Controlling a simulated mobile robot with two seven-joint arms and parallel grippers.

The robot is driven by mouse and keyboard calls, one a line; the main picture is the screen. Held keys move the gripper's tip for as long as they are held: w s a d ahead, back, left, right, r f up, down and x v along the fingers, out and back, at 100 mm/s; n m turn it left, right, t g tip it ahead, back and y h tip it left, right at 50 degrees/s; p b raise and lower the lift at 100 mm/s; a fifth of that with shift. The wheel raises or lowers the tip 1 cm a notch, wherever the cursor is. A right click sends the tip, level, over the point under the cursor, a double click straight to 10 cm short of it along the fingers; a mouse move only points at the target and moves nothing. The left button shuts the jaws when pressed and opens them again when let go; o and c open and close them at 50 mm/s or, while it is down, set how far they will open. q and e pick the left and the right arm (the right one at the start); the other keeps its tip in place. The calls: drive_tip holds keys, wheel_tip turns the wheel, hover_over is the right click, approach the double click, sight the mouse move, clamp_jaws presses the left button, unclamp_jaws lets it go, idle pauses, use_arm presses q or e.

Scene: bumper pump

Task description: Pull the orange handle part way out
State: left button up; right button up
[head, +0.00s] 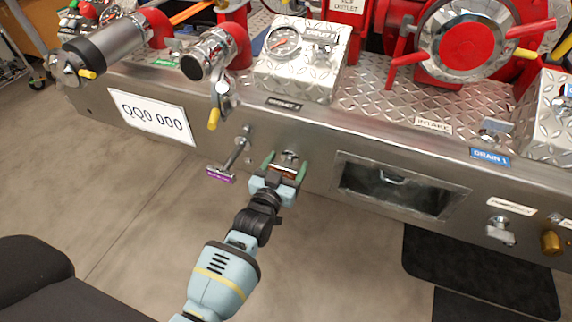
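The orange handle (284,171) is a small bar with an orange-brown face at the front of the metal bumper panel. It sits close to the panel, below a silver fitting. My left gripper (285,167) is at the handle, with its green-padded fingers wide apart, one on each side of it. Whether the fingers touch the handle's ends is too small to tell, and the palm hides its lower part. My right gripper is not in view.
A purple handle (221,175) stands out on a rod left of my gripper. A recessed opening (400,190) lies to the right. A yellow-handled valve (214,117) hangs above left. The floor (130,210) in front is clear.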

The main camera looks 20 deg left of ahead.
use_arm(q)
drive_tip(key=c, duration=0.8)
drive_tip(key=shift+o, duration=0.2)
drive_tip(key=s+p, duration=0.2)
drive_tip(key=s, duration=0.1)
drive_tip(key=o, duration=1.4)
drive_tip(key=shift+s, duration=0.15)
drive_tip(key=s, duration=0.3)
drive_tip(key=s+p, duration=0.1)
drive_tip(key=s, duration=0.3)
drive_tip(key=shift+s+a, duration=0.2)
drive_tip(key=shift+s, duration=0.1)
